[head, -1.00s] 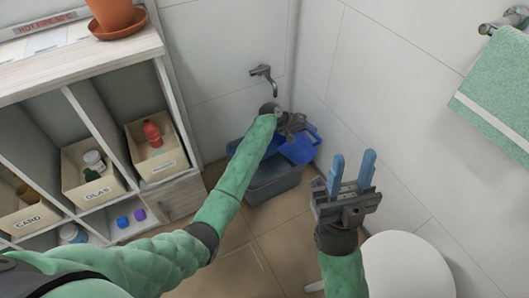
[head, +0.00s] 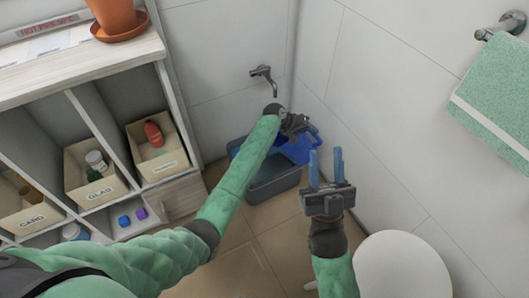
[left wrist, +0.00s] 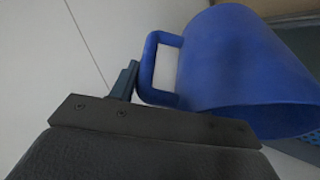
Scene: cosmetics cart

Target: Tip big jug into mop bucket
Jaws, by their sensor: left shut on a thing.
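The big jug (head: 303,150) is blue and is partly hidden behind my left gripper in the head view. My left gripper (head: 293,126) is shut on the jug's handle, which shows in the left wrist view (left wrist: 151,68). The jug's body fills the upper right of that view (left wrist: 240,62). The mop bucket (head: 272,184) is a grey-blue tub on the floor in the corner; the jug is at its right rear part, and I cannot tell how far it is tilted. My right gripper (head: 326,168) is open and empty, right of the bucket.
A wall tap (head: 262,72) is above the bucket. At left stands a shelf (head: 177,105) with labelled bins and a terracotta pot (head: 114,16) on top. A white rounded seat (head: 402,266) is at the lower right. A green towel (head: 500,95) hangs at right.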

